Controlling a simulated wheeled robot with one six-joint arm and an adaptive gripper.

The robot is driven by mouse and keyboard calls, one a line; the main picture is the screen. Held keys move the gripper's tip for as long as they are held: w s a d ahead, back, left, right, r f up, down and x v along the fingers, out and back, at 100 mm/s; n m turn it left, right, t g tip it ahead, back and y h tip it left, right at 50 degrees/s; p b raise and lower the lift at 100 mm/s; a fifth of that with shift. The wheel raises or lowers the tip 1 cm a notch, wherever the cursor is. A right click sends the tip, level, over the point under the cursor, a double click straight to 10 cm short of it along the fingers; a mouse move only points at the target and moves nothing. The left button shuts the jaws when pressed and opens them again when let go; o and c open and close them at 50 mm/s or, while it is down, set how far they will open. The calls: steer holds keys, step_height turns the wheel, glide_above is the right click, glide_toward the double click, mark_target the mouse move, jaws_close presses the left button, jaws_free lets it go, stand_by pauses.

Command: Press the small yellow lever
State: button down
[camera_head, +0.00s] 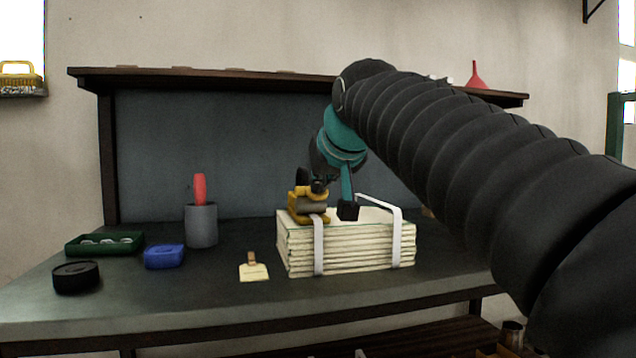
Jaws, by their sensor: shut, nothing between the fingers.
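A yellow piece (308,205), with a grey roller-like part in it, sits on the front left top edge of a bound stack of pale sheets (350,250), at a white strap. It looks like a buckle with the small yellow lever; the lever's exact outline is hard to make out. My gripper (347,210), teal with a black tip, points down over the stack, just right of the yellow piece. It is shut and holds nothing. Whether the tip touches the stack or the yellow piece I cannot tell. Part of the stack's far side is hidden.
On the dark table (200,300) stand a grey cup (201,228) with a red handle, a blue box (164,257), a green tray (104,244), a black round tin (76,277) and a paper tag (253,270). A shelf (200,80) overhangs the back.

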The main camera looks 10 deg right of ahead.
steer(key=shift+d, duration=0.2)
steer(key=shift+r, duration=0.1)
steer(key=shift+r+p, duration=0.7)
steer(key=shift+p, duration=0.25)
steer(key=s+d+r+p, duration=0.1)
steer(key=s+r+p, duration=0.3)
steer(key=s+r, duration=0.5)
steer(key=shift+s+d+r, duration=0.15)
stand_by(1.1)
